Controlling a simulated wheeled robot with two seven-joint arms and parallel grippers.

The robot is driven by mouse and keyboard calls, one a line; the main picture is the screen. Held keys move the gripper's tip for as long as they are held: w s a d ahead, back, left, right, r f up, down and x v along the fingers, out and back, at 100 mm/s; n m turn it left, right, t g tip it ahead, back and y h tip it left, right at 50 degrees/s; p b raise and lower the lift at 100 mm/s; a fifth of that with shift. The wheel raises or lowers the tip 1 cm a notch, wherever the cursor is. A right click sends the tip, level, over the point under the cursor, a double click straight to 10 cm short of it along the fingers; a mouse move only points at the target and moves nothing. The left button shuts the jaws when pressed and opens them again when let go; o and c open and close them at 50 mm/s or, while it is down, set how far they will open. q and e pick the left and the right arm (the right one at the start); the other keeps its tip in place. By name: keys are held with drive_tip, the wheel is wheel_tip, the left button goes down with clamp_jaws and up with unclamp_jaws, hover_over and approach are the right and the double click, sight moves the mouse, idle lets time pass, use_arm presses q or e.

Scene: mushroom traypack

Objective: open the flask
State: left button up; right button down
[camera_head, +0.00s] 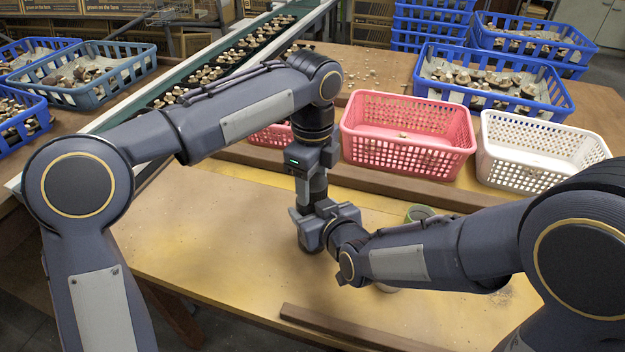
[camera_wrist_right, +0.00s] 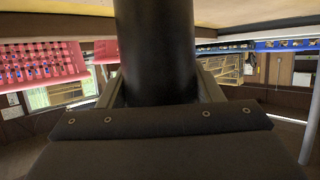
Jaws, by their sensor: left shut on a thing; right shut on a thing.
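The flask (camera_wrist_right: 155,50) is a dark cylinder, seen large between the fingers of my right gripper (camera_wrist_right: 157,88) in the right wrist view. In the head view the flask (camera_head: 318,188) stands upright above the yellow table, mostly covered by my grippers. My left gripper (camera_head: 311,178) points down from above and is shut on its upper part. My right gripper (camera_head: 322,226) comes from the right and is shut around it lower down. The cap and the seam are hidden, so I cannot tell whether the cap has turned.
A pink basket (camera_head: 408,160) and a white basket (camera_head: 535,167) stand behind a wooden rail. A green round thing (camera_head: 418,212) is partly hidden behind my right arm. A wooden strip (camera_head: 350,328) lies at the table's front. The table's left part is clear.

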use_arm(q)
drive_tip(key=shift+n, duration=0.6)
drive_tip(key=o, duration=1.1)
drive_tip(key=shift+r, duration=2.3)
drive_tip(key=shift+c, duration=0.4)
wheel_tip(320, 180, up, 3)
drive_tip(key=m, duration=0.3)
drive_tip(key=shift+f, duration=3.8)
